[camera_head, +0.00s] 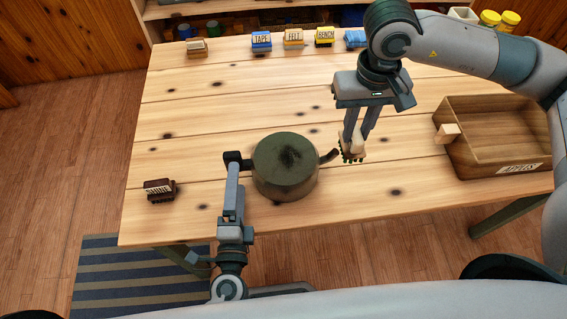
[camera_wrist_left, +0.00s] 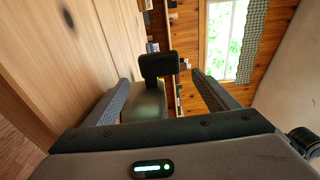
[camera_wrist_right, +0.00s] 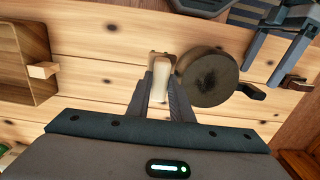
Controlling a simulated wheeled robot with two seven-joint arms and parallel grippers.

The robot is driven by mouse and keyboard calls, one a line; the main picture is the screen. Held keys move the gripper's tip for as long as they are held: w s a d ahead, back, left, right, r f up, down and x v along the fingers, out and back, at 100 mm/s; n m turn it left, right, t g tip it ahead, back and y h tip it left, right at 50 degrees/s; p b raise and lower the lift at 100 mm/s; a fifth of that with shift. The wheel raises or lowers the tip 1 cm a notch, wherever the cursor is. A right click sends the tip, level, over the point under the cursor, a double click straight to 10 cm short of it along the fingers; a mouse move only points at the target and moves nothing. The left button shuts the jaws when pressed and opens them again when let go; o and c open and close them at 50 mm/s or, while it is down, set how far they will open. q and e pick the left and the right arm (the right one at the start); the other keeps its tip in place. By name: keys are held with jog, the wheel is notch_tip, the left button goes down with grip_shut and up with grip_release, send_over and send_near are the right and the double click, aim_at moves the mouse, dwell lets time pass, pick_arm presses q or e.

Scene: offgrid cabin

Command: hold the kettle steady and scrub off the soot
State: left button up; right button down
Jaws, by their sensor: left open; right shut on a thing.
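The kettle (camera_head: 285,170) is a dark green round pot on the table, with a black soot patch (camera_head: 290,156) on its top. Its black handle (camera_head: 236,159) points left and its spout (camera_head: 330,156) points right. My left gripper (camera_head: 234,172) is open at the handle; in the left wrist view the handle (camera_wrist_left: 158,65) shows between and beyond the spread fingers. My right gripper (camera_head: 355,135) is shut on a pale scrub brush (camera_head: 352,146) with dark bristles, beside the spout. The brush (camera_wrist_right: 161,78) and kettle (camera_wrist_right: 207,80) are apart in the right wrist view.
A dark brown labelled brush-like block (camera_head: 159,190) lies at the table's left front. An open wooden tray (camera_head: 505,170) stands at the right, with a small wooden block (camera_head: 447,133) at its left wall. Several small labelled boxes (camera_head: 293,39) line the back edge.

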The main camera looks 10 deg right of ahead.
pick_arm(q)
jog(key=shift+w+d, duration=0.2)
jog(key=shift+w, duration=1.5)
jog(key=shift+w+d, duration=0.15)
jog(key=shift+w, duration=1.5)
jog(key=c, duration=1.6)
jog(key=shift+c, duration=0.3)
